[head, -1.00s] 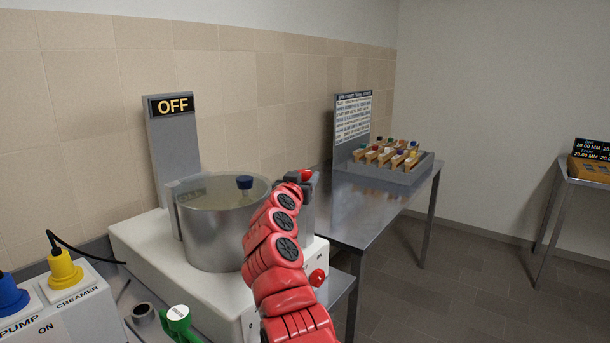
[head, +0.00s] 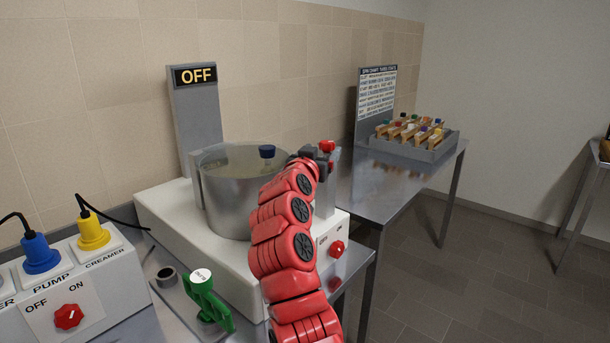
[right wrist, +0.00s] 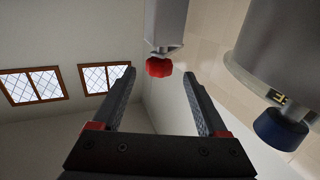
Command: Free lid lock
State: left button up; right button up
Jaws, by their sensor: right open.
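A round metal tank (head: 232,205) with a clear lid stands on a white base. The lid has a dark blue knob (head: 267,151), which also shows in the right wrist view (right wrist: 281,128). A grey post at the tank's right side carries a red knob (head: 327,146), seemingly the lid lock. My right gripper (head: 315,163) is beside the post, just below the red knob in the picture. In the right wrist view its jaws (right wrist: 159,84) are open and empty, with the red knob (right wrist: 159,67) beyond and between the fingertips, apparently not touched. My left gripper is out of view.
An OFF sign (head: 195,75) stands behind the tank. A red dial (head: 337,249) is on the base front. A control box (head: 75,285) with coloured plugs and a green-handled item (head: 206,298) are at front left. A steel table (head: 400,180) holds a rack (head: 425,150).

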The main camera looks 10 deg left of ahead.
jog(key=s+a, duration=0.1)
jog(key=s, duration=1.1)
jog(key=shift+s+a+b, duration=0.15)
jog(key=shift+a+b, duration=0.05)
jog(key=shift+b, duration=0.25)
